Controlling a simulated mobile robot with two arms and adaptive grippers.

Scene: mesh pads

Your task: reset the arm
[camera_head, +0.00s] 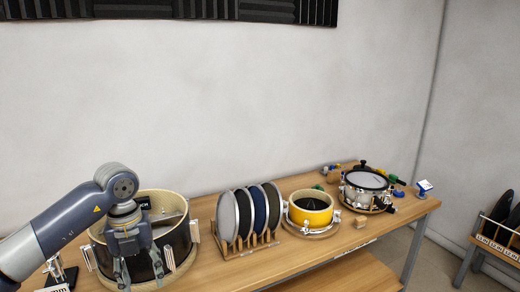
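My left arm comes in from the lower left. My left gripper (139,272) points down in front of the large dark drum shell (178,248) on the wooden table. Its two fingers are spread apart, and I see nothing between them except the drum's side behind. Whether the gripper touches the drum, I cannot tell. My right arm and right gripper are not in view.
On the table (300,252), a wooden rack (262,245) holds several round mesh pads (228,217). A yellow drum (311,208) and a white-topped drum (366,181) stand to the right. Small coloured items lie around them. Another rack (496,243) stands at far right.

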